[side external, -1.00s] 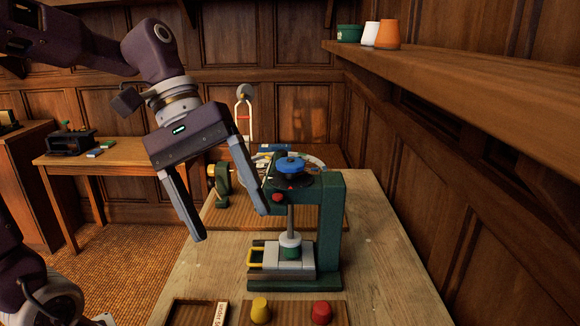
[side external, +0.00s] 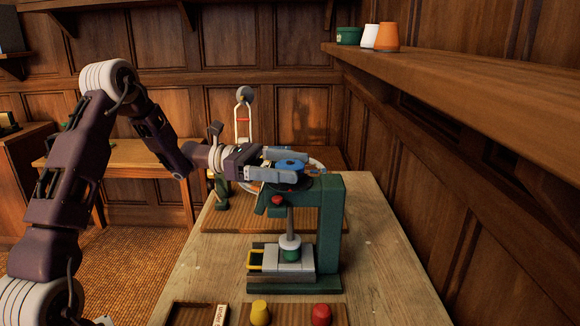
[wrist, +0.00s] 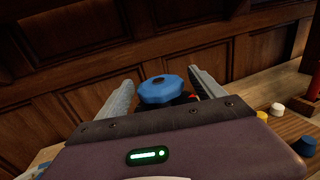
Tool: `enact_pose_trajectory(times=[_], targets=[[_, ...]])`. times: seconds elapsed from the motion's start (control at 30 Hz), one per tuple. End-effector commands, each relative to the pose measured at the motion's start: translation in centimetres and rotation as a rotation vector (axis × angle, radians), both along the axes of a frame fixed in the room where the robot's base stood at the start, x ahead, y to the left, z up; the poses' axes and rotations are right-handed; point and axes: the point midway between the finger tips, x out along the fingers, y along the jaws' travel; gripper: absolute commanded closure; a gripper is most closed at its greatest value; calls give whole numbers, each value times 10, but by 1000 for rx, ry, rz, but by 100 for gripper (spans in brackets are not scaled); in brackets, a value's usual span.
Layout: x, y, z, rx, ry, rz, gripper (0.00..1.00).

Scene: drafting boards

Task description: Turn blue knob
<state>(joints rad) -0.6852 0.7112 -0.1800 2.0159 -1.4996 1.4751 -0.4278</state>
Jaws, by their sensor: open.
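The blue knob (side external: 289,165) sits on top of a green press-like machine (side external: 331,230) on the wooden table. My gripper (side external: 297,162) is level and reaches in from the left at the knob's height, with one finger on the far side and one on the near side. In the wrist view the blue knob (wrist: 161,90) lies between the two open fingers (wrist: 162,85). Gaps show on both sides of it there. Whether a finger touches the knob is not clear.
A red knob (side external: 278,200) is on the machine's front. Yellow (side external: 259,312) and red (side external: 321,314) pieces stand at the table's near edge. A shelf (side external: 470,85) with small pots runs along the right wall. The table right of the machine is clear.

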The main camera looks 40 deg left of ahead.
Motion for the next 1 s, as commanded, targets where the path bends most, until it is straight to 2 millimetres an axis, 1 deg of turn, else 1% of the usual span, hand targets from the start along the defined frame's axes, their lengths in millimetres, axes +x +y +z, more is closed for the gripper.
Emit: enact_pose_trajectory(times=[0.2, 0.37, 0.5, 0.53, 0.63, 0.83, 1.0], targets=[[0, -1, 0, 0, 0, 1, 22], [0, -1, 0, 1, 0, 0, 53], [0, 0, 0, 1, 0, 0, 81], [0, 0, 0, 1, 0, 0, 84], [1, 0, 0, -1, -2, -23, 84], [1, 0, 0, -1, -5, -180, 84], [1, 0, 0, 1, -1, -240, 84]])
